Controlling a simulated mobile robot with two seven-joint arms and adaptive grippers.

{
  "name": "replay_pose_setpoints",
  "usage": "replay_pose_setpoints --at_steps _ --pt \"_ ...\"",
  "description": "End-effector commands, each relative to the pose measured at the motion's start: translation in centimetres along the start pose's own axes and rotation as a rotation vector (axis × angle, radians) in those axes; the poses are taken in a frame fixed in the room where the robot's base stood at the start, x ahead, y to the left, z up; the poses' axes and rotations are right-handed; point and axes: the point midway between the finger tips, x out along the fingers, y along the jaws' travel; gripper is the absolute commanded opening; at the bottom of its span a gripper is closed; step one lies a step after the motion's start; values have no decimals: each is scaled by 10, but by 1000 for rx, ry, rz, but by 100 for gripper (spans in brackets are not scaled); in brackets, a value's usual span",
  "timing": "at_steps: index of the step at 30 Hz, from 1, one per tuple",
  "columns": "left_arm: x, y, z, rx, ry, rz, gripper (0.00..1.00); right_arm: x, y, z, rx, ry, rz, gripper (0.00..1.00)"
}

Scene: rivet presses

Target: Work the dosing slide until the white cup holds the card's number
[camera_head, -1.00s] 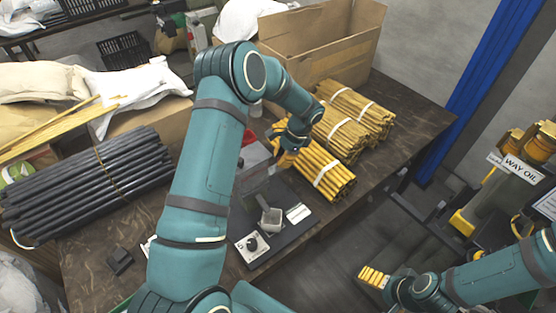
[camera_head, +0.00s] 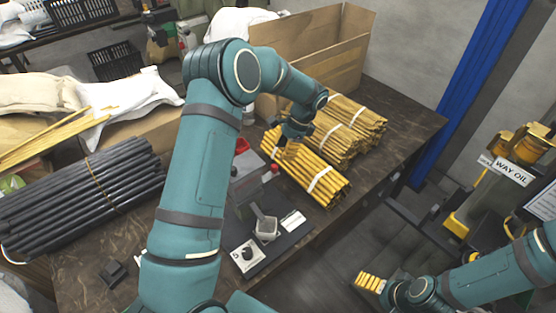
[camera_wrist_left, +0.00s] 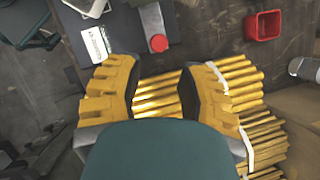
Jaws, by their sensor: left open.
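The dosing device stands on a dark base plate (camera_head: 285,243). Its slide ends in a red knob (camera_head: 273,168), which also shows in the left wrist view (camera_wrist_left: 158,43) on a grey bar.
Yellow rod bundles (camera_head: 318,180) lie close under and right of my left gripper. A red bin (camera_wrist_left: 263,25) and an open cardboard box (camera_head: 320,55) are behind. Black rods (camera_head: 80,195) lie left.

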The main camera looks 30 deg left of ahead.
Motion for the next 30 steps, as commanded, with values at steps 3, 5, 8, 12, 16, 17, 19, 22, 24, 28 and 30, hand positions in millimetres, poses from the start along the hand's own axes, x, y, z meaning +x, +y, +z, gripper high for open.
replay_pose_setpoints --at_steps 3,5,8,12,16,17,19,22,24,28,30 --pt "-22 0 0 0 2 -1 38 0 0 0 0 0 0 100" --pt "-31 0 -1 0 2 -1 38 0 0 0 0 0 0 100" --pt "-41 0 0 0 1 -1 38 0 0 0 0 0 0 100" --pt "-47 0 0 0 0 1 38 0 0 0 0 0 0 100" --pt "-48 0 0 0 0 2 38 0 0 0 0 0 0 100" --pt "-48 0 0 0 0 1 38 0 0 0 0 0 0 100" --pt "-48 0 0 0 0 1 38 0 0 0 0 0 0 100" --pt "-47 0 -3 -4 6 2 17 3 1 0 0 -1 0 100" --pt "-45 -1 -13 -23 30 6 0 11 4 2 -1 -2 0 100" --pt "-45 -2 -39 -80 97 24 0 31 12 6 -5 -9 -1 100" --pt "-48 -2 -49 -104 126 34 0 37 14 8 -6 -11 -1 100"
